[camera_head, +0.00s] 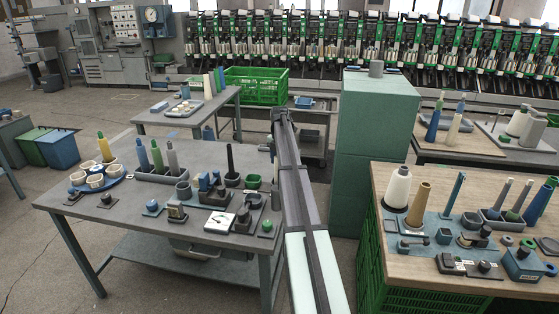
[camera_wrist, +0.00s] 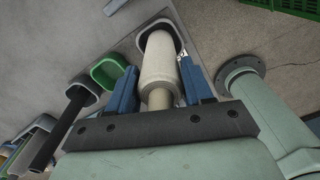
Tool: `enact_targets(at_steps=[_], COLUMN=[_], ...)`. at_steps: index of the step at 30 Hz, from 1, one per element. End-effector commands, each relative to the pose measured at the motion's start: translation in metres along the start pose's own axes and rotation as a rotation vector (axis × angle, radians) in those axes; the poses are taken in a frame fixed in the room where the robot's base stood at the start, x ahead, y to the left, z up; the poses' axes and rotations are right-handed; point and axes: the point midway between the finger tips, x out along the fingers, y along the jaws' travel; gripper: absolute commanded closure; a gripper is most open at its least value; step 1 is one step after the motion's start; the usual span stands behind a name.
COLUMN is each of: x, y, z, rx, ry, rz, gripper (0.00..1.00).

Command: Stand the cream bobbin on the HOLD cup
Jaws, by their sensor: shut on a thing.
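In the wrist view, my gripper (camera_wrist: 160,82) has its two blue fingers shut on the cream bobbin (camera_wrist: 160,62), one on each side. The bobbin's far end overlaps a pale-rimmed grey cup (camera_wrist: 177,21). I cannot tell whether it rests inside the cup or hangs just over it. No HOLD label is readable, so I cannot confirm that this is the HOLD cup. Beside it are a green cup (camera_wrist: 101,77) and a grey cup holding a dark rod (camera_wrist: 72,112). In the head view, my arm hides the bobbin and the far cup.
On the left table (camera_head: 130,217) stand the green cup (camera_head: 252,182), the dark rod (camera_head: 230,158), a rack of bobbins (camera_head: 165,173) and a tray of round cups (camera_head: 95,180). A tall green cabinet (camera_head: 375,130) is right of my arm. The right table (camera_head: 385,180) is crowded.

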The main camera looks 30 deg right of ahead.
Motion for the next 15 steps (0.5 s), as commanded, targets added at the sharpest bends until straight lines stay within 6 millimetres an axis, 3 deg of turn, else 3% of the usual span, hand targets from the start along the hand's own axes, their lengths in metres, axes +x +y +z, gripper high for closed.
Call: enact_targets(at_steps=[1,2,3,10,15], x=[-0.0002,-0.0002,-0.0002,-0.0001,-0.0001], y=[0.0000,0.0000,0.0000,0.0000,0.0000], z=[0.0000,0.0000,0.0000,0.0000,0.0000], rx=[0.000,0.000,0.000,0.000,0.000], ry=[0.000,0.000,0.000,0.000,0.000], rz=[0.000,0.000,0.000,0.000,0.000], gripper=[0.76,0.47,0.43,0.21,0.20])
